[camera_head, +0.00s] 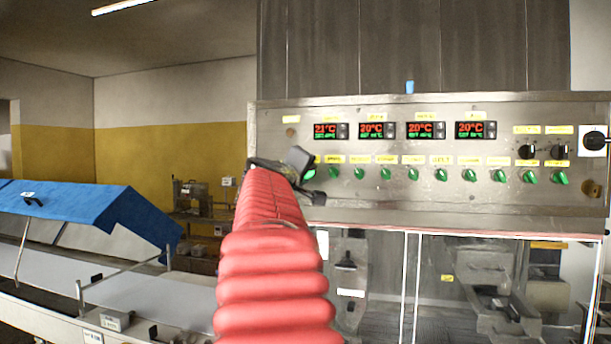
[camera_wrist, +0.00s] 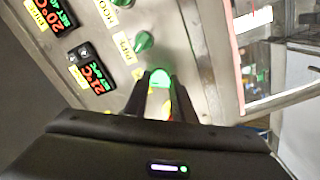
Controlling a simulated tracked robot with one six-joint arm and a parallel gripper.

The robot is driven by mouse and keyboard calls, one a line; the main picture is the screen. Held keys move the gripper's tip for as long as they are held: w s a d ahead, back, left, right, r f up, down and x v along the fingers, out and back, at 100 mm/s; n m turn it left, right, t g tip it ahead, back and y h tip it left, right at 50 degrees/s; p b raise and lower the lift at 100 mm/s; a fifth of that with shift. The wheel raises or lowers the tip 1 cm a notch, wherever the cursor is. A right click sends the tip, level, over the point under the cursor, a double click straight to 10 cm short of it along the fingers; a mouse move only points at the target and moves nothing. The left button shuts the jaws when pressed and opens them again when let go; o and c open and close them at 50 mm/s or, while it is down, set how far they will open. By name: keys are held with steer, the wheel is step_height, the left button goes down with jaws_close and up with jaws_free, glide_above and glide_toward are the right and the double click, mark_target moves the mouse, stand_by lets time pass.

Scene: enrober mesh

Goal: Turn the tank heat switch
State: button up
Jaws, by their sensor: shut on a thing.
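The control panel (camera_head: 400,185) carries a row of green switches with yellow labels. The leftmost switch (camera_head: 309,173) glows bright green beside my gripper (camera_head: 303,165). In the wrist view this glowing switch (camera_wrist: 159,78) sits between the two dark fingers of my gripper (camera_wrist: 160,88), which is shut on it. Its own label is not readable, so I cannot confirm its name. A neighbouring green switch (camera_wrist: 144,42) is unlit, just beyond the fingers. The lower part of the held switch is hidden by the gripper.
Several temperature displays sit above the switches; the leftmost display (camera_head: 330,131) reads 21°C, the others 20°C. A conveyor (camera_head: 150,295) with a blue cover (camera_head: 80,203) stands left.

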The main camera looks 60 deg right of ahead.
steer(key=shift+d+f, duration=0.1)
steer(key=shift+f, duration=0.25)
steer(key=o, duration=0.8)
steer(key=shift+o, duration=1.3)
steer(key=shift+r, duration=0.2)
steer(key=s+a, duration=0.2)
steer(key=a, duration=1.1)
steer(key=shift+a, duration=0.4)
